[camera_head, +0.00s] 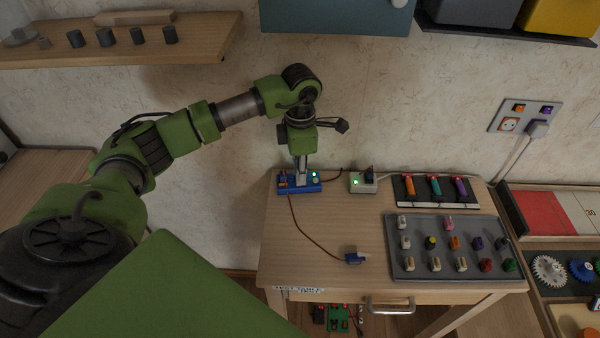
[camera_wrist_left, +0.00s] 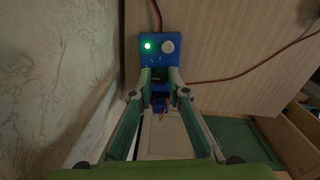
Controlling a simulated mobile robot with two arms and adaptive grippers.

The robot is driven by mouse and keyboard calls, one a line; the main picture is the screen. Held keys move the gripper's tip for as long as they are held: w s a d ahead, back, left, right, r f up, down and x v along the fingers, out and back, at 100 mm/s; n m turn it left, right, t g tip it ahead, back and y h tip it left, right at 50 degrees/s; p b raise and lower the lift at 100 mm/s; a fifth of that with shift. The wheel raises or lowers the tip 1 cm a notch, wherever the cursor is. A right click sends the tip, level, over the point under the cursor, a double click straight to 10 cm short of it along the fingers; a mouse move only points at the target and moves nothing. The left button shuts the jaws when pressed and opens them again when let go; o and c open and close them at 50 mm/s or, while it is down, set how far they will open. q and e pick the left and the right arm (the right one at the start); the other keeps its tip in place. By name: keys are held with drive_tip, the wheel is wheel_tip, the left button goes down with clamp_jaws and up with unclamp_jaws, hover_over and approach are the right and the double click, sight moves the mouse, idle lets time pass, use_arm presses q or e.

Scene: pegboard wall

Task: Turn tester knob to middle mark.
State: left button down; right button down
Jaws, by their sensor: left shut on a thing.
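The blue tester box (camera_head: 313,187) stands at the back left of the wooden table. In the left wrist view, the tester (camera_wrist_left: 158,60) shows a lit green light, a round silver part (camera_wrist_left: 168,46) and faint pale marks above a dark knob (camera_wrist_left: 159,75). My left gripper (camera_head: 301,179) points down at the tester. In the left wrist view, its fingertips (camera_wrist_left: 160,88) are shut on the dark knob, one on each side. The knob's pointer is too dark and small to read against the marks. My right gripper is not in view.
A brown cable runs from the tester to a small blue servo (camera_head: 355,258) on the table (camera_head: 315,235). A white box (camera_head: 363,183) with a green light stands right of the tester. A grey board of small knobs (camera_head: 402,270) and a screwdriver rack (camera_head: 437,204) lie further right.

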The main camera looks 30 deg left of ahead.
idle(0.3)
use_arm(q)
drive_tip(key=c, duration=1.9)
unclamp_jaws()
drive_tip(key=shift+d+r, duration=0.1)
drive_tip(key=shift+r, duration=3.7)
